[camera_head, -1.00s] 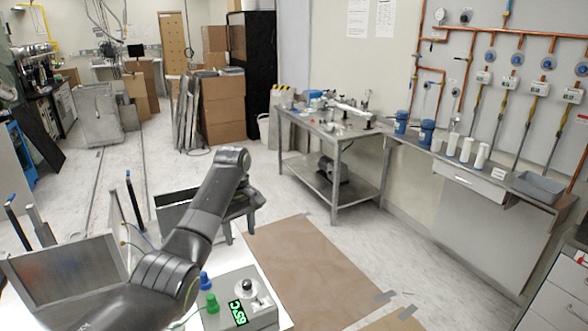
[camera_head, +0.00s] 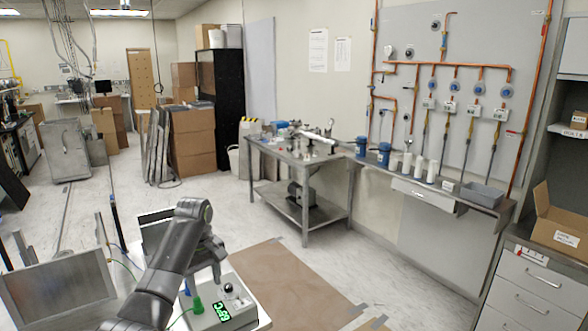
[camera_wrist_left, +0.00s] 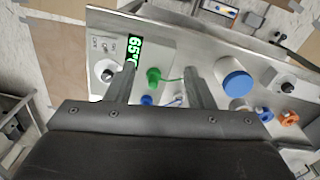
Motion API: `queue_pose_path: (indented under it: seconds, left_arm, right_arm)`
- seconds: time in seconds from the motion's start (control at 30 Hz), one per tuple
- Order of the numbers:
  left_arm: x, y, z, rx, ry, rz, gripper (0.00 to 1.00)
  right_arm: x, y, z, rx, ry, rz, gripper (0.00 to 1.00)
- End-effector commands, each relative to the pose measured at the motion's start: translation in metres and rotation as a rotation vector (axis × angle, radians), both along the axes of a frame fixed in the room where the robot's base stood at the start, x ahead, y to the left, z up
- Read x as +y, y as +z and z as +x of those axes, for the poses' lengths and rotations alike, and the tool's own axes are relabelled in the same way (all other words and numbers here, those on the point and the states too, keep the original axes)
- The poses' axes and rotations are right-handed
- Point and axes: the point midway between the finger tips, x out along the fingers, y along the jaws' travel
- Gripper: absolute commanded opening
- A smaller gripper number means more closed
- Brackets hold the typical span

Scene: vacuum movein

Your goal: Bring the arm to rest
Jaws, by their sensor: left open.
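My left arm (camera_head: 172,265) comes in from the bottom left, bends at a high joint and drops toward the metal control box. My left gripper (camera_head: 205,268) hangs above the box. In the left wrist view the two fingers of the left gripper (camera_wrist_left: 161,68) are apart, with nothing held between them. The box also shows in the head view (camera_head: 205,318). Whether the fingers touch anything is unclear. My right gripper is not in view.
A steel table (camera_head: 300,160) with equipment stands beyond a brown floor sheet (camera_head: 285,285). A wall shelf (camera_head: 445,197) holds several white cylinders. A drawer cabinet (camera_head: 525,290) with an open carton (camera_head: 560,228) stands at right. The floor between is clear.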

Motion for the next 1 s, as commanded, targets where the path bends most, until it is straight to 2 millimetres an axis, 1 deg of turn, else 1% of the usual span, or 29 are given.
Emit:
queue_pose_path:
  seconds: [0.03, 0.27, 0.37, 0.47, 0.5, 0.57, 0.6, 0.67, 0.7, 0.77, 0.83, 0.97, 1.0]
  left_arm:
    - [0.002, -0.009, -0.004, -0.001, -0.008, 0.001, 0.49]
    - [0.012, -0.050, -0.023, -0.023, -0.069, 0.006, 0.49]
    - [0.017, -0.072, -0.036, -0.035, -0.104, 0.010, 0.49]
    - [0.025, -0.101, -0.057, -0.051, -0.150, 0.017, 0.49]
    - [0.028, -0.113, -0.068, -0.059, -0.173, 0.020, 0.49]
    - [0.033, -0.131, -0.086, -0.074, -0.207, 0.025, 0.49]
    - [0.037, -0.142, -0.099, -0.083, -0.230, 0.030, 0.49]
    - [0.042, -0.157, -0.119, -0.097, -0.263, 0.038, 0.49]
    - [0.045, -0.166, -0.132, -0.105, -0.284, 0.043, 0.49]
    - [0.049, -0.178, -0.154, -0.118, -0.317, 0.052, 0.49]
    - [0.054, -0.189, -0.180, -0.133, -0.355, 0.065, 0.49]
    - [0.063, -0.204, -0.231, -0.158, -0.423, 0.090, 0.49]
    - [0.065, -0.206, -0.247, -0.167, -0.442, 0.099, 0.49]
  right_arm:
    - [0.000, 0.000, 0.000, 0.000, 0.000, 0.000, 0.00]
    - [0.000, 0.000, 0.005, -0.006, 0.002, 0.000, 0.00]
    - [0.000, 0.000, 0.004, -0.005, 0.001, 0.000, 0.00]
    - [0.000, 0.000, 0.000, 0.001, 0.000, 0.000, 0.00]
    - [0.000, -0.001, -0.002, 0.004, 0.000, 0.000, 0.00]
    - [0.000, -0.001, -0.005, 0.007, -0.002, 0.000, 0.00]
    - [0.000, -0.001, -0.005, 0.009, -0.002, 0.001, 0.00]
    - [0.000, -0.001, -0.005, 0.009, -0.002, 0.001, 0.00]
    - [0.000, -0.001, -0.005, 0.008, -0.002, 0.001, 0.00]
    - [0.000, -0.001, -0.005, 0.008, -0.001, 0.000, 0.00]
    - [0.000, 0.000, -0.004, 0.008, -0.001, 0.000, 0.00]
    - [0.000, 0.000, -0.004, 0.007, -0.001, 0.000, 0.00]
    - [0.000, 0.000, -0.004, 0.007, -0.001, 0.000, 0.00]
